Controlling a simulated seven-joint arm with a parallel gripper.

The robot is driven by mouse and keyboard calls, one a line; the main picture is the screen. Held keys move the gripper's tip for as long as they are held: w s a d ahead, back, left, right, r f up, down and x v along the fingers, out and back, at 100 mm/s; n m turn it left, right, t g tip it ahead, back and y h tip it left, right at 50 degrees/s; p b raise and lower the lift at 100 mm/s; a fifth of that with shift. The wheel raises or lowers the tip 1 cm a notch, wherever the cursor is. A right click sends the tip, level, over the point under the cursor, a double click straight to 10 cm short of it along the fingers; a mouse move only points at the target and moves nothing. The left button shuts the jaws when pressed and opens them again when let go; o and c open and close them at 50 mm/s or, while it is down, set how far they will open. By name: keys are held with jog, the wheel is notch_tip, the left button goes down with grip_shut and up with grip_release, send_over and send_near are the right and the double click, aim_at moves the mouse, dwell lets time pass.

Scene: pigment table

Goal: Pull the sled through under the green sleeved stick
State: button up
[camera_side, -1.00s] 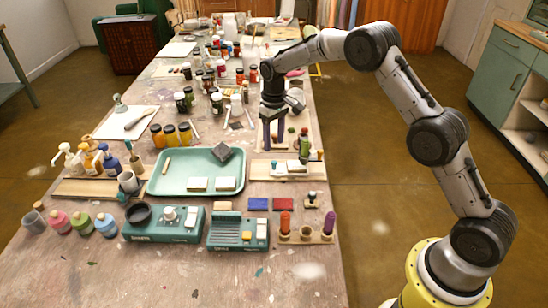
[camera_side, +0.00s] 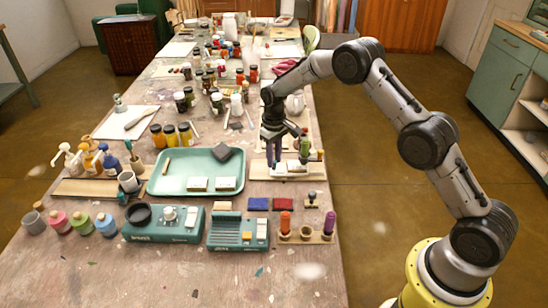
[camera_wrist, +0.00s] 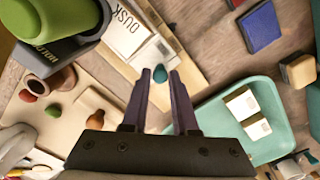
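The wooden track (camera_side: 318,174) lies at the table's right edge, with a pale sled (camera_side: 297,166) on it. In the wrist view, the pale sled marked DUSK (camera_wrist: 128,36) sits between wooden rails. A teal knob (camera_wrist: 160,74) shows at the end nearer my gripper. The green sleeved stick (camera_wrist: 45,18) looms at the upper left, in a dark lettered holder; it also shows in the side view (camera_side: 305,143). My gripper (camera_wrist: 160,72) is open, pointing down, its fingertips either side of the knob in the picture. Whether they touch it is unclear.
A teal tray (camera_side: 166,187) with blocks stands left of the track. Red and blue pads (camera_side: 258,204) and a small stamp (camera_side: 311,199) lie in front. A board with terracotta pots (camera_wrist: 30,95) is beside my gripper. Bottles and jars crowd behind.

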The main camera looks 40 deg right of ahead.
grip_shut()
dwell(1.1)
